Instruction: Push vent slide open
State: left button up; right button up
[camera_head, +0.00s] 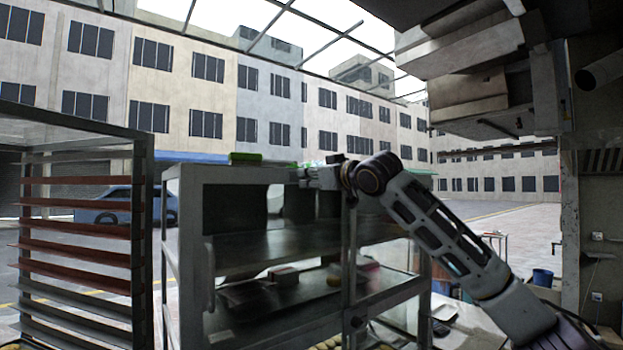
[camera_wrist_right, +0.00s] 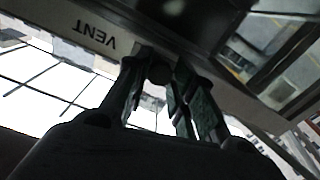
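The vent slide's label strip, marked "VENT" (camera_wrist_right: 92,35), shows upside down in the right wrist view on a pale metal edge. A small dark rounded knob (camera_wrist_right: 158,74) sits at this edge, just right of the label. My right gripper (camera_wrist_right: 160,68) has its two fingers apart, one on each side of the knob; firm contact is not clear. In the head view my right gripper (camera_head: 318,177) is at the top front edge of the glass-sided metal cabinet (camera_head: 235,174). The vent slide is too small to make out there. My left gripper is not in view.
A rack with several reddish shelves (camera_head: 75,205) stands left of the cabinet. Small green boxes (camera_head: 245,158) lie on the cabinet top. A hood-like metal unit (camera_head: 470,70) hangs at the upper right. Trays and packets lie inside the cabinet.

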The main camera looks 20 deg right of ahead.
grip_shut()
jog(key=a, duration=0.2)
jog(key=s+a+p, duration=0.1)
jog(key=a, duration=0.1)
jog(key=shift+s, duration=0.2)
jog(key=shift+s+a+f, duration=0.1)
jog(key=shift+s+a, duration=0.1)
jog(key=shift+a, duration=0.35)
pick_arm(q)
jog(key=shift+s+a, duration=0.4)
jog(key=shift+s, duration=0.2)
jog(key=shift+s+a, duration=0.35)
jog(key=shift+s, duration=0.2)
pick_arm(e)
jog(key=o, duration=0.8)
grip_release()
jog(key=shift+a, duration=0.15)
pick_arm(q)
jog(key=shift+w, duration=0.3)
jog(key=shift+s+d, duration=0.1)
